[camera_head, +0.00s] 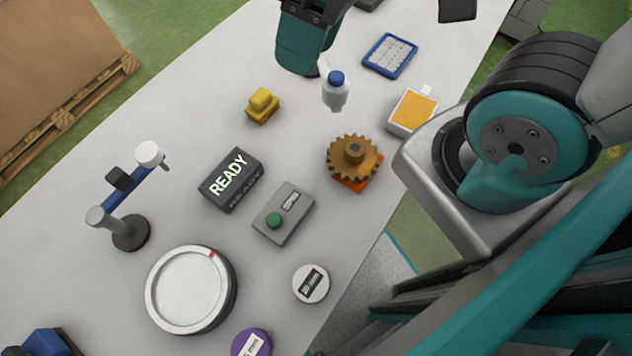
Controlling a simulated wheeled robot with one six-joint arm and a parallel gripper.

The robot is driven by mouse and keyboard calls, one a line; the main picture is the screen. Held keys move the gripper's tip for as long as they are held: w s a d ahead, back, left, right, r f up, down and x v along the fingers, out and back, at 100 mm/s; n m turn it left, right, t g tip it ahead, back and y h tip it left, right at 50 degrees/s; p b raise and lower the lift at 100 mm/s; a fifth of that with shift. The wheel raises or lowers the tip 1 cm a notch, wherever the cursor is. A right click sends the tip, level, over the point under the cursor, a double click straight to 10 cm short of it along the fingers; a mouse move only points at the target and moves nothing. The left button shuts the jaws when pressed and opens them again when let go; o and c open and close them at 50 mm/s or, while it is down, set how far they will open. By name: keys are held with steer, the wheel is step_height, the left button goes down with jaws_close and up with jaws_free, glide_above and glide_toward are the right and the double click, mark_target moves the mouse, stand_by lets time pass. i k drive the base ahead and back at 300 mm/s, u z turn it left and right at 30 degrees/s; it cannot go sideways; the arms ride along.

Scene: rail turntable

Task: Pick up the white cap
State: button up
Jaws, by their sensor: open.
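The white cap (311,284) is a low round white disc with a dark label on top. It lies flat on the pale table, near its right-hand edge, to the right of a round turntable-like dish. Nothing touches it and it is fully in sight. I do not make out my gripper's fingers in this view. A teal link end (305,40) shows at the top, far from the cap; I cannot tell any jaws on it.
Around the cap are the round dish (188,289), a purple disc (251,344), a grey button box (284,213) and the READY sign (231,181). A brown gear (352,158), bottle (335,92) and blue-and-grey stand (129,233) are farther off. The table edge is close.

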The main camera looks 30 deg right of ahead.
mark_target(310, 282)
steer(key=z, duration=0.45)
steer(key=k, duration=1.05)
steer(key=u, duration=0.75)
steer(key=i, duration=0.5)
steer(key=z, duration=0.05)
